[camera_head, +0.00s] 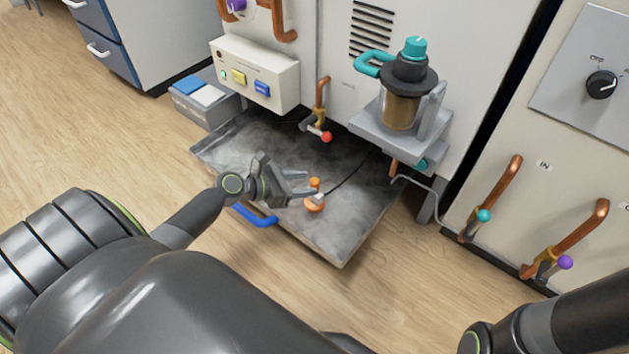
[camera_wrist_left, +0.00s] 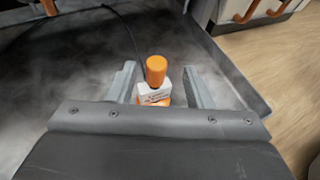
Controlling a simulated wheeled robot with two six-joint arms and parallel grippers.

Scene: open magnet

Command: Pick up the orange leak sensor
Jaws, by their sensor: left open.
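The orange leak sensor (camera_head: 314,206) stands on the grey metal drip tray (camera_head: 340,246), with a black cable running back from it. In the left wrist view the sensor (camera_wrist_left: 156,72) shows an orange knob on top, a white labelled body and an orange base. My left gripper (camera_head: 308,192) is low over the tray at the sensor. In the wrist view its two fingers (camera_wrist_left: 160,88) are open, one on each side of the sensor, with gaps visible. The sensor's lower part is partly hidden by the gripper body. My right gripper is out of view.
A blue handle (camera_head: 255,216) is on the tray's front edge. A valve with a red knob (camera_head: 326,136) and a bracket with a filter jar (camera_head: 399,104) overhang the tray's back. A grey box (camera_head: 205,103) stands behind left. Tray walls rise around the sensor.

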